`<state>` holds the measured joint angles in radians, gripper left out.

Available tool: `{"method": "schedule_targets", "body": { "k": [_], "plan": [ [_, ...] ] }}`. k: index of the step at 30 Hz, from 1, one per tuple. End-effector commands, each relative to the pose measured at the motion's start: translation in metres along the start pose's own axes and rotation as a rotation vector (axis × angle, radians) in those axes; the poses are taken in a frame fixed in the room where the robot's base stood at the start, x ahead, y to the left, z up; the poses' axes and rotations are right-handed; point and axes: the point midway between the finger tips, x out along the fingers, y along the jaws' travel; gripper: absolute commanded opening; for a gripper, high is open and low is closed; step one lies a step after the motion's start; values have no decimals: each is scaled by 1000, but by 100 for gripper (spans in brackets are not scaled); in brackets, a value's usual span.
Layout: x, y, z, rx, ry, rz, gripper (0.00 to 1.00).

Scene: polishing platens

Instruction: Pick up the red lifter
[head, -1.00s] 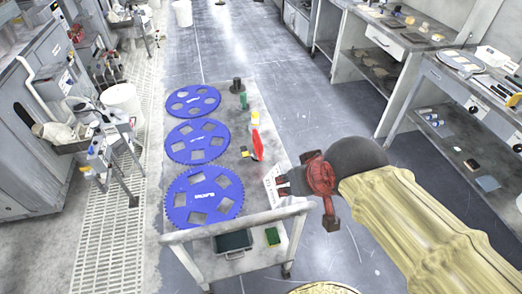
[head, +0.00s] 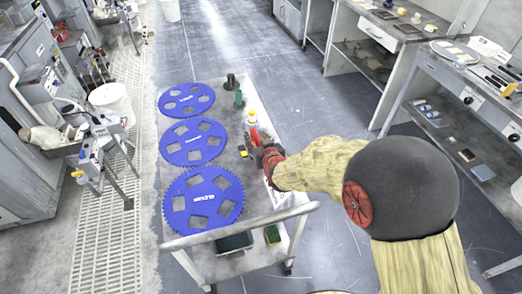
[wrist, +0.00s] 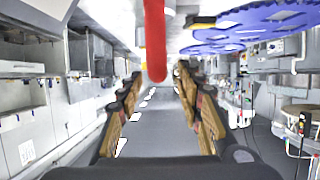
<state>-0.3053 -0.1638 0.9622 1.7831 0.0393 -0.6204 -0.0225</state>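The red lifter (head: 254,135) is on the right side of the cart top, beside the blue discs, and my gripper partly hides it in the head view. In the wrist view the red lifter (wrist: 155,40) is a red bar coming down from the top edge, its rounded end between my fingertips. My gripper (head: 257,150) is at the lifter in the head view. In the wrist view my gripper (wrist: 158,78) has its fingers apart, one on each side of the lifter's end, with gaps showing. I cannot tell whether either finger touches it.
Blue toothed discs (head: 203,198) lie along the left of the cart (head: 180,243). A yellow-topped bottle (head: 250,115), a green item (head: 239,98) and a dark item (head: 231,81) stand behind the lifter. A dark tray (head: 234,243) is at the cart's near end. Workbenches (head: 440,75) stand right.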

Motion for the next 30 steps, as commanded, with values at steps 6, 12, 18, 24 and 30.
{"method": "schedule_targets", "body": {
  "k": [6,12,18,24,30],
  "plan": [
    [23,1,3,0,-1,0,36],
    [52,2,6,0,-2,0,36],
    [66,2,4,0,-3,0,36],
    [66,3,3,0,-2,1,36],
    [66,3,3,0,-2,1,26]
  ]
}}
